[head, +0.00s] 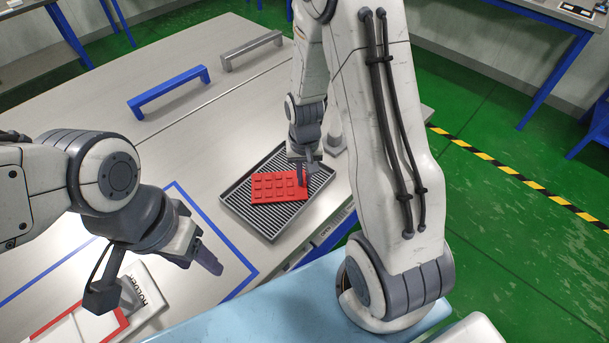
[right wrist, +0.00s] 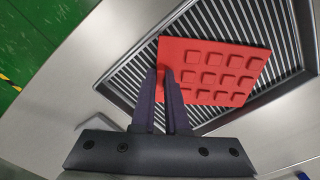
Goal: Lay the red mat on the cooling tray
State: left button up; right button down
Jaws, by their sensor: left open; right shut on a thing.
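The red mat (head: 277,187) has rows of square pockets and is over the cooling tray (head: 247,211), a dark-rimmed tray with a ribbed grate. In the right wrist view the red mat (right wrist: 225,72) covers part of the tray's grate (right wrist: 130,84). My right gripper (head: 304,180) is shut on the mat's right edge; its fingers (right wrist: 168,90) pinch that edge in the wrist view. Whether the mat touches the grate cannot be told. My left gripper (head: 212,262) is open and empty, left of the tray, above the table.
A blue handle (head: 168,92) and a grey handle (head: 251,50) stand on the table behind the tray. Blue tape (head: 222,229) marks the table left of the tray. A white holder with red edging (head: 125,318) is at lower left.

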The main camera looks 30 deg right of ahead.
jog(key=shift+f, duration=0.15)
jog(key=c, duration=0.9)
grip_release()
notch_tip(320, 180, up, 12)
jog(key=s+a+r+n, duration=0.3)
jog(key=s+a, duration=0.1)
jog(key=a, duration=0.3)
jog(key=s+a+r+n, duration=0.2)
jog(key=s+a+n, duration=0.1)
jog(key=s+a, duration=0.25)
jog(key=s+a+n, duration=0.1)
jog(key=s, duration=0.2)
jog(key=s+a+r+n, duration=0.1)
jog(key=s+a+n, duration=0.1)
jog(key=s, duration=0.1)
jog(key=s+a+n+y, duration=0.1)
jog(key=s+n, duration=0.1)
jog(key=s, duration=0.1)
jog(key=shift+s+a+r, duration=0.3)
jog(key=shift+s+a, duration=0.05)
jog(key=shift+a, duration=0.05)
